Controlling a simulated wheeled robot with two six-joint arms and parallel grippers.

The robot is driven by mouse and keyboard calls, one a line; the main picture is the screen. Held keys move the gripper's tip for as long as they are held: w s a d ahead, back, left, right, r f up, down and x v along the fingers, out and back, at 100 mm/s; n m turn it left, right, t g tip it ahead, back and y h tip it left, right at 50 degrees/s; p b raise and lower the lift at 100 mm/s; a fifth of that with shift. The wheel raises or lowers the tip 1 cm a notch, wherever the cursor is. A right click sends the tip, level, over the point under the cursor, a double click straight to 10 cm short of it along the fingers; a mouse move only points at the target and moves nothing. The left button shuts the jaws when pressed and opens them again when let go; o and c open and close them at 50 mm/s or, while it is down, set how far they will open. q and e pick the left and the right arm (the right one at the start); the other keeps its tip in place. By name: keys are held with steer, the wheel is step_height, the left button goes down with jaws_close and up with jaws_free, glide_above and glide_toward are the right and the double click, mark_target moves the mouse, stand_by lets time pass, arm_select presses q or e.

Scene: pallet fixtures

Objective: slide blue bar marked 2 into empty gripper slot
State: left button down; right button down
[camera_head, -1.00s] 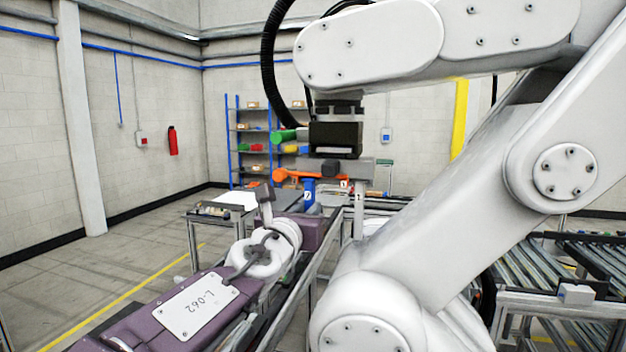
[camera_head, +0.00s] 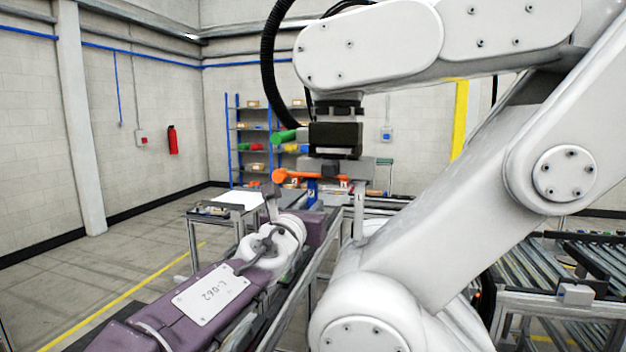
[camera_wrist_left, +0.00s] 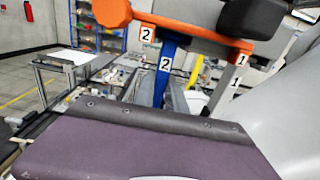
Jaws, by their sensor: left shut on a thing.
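My left gripper (camera_head: 314,209), at the end of my purple forearm, is shut on the blue bar (camera_head: 312,190). The bar stands upright above the purple housing, which hides the fingertips. In the left wrist view the blue bar (camera_wrist_left: 166,72) carries a 2. Its upper end meets the underside of the orange crosspiece (camera_wrist_left: 192,32) beside another label 2; I cannot tell how far it is inside. This crosspiece (camera_head: 296,175) belongs to a gripper tool on a large white arm. A grey bar (camera_wrist_left: 221,92) marked 1 hangs below its label 1. My right gripper is out of view.
The large white arm (camera_head: 450,230) fills the right side, close to my left gripper. A side table (camera_head: 205,213) stands left, shelves (camera_head: 262,150) are at the back, and a roller conveyor (camera_head: 560,260) is at right. The floor at left is open.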

arm_select(q)
steer(key=shift+f, duration=0.1)
steer(key=c, duration=1.3)
jaws_free()
steer(key=b+v, duration=0.1)
steer(key=v, duration=0.8)
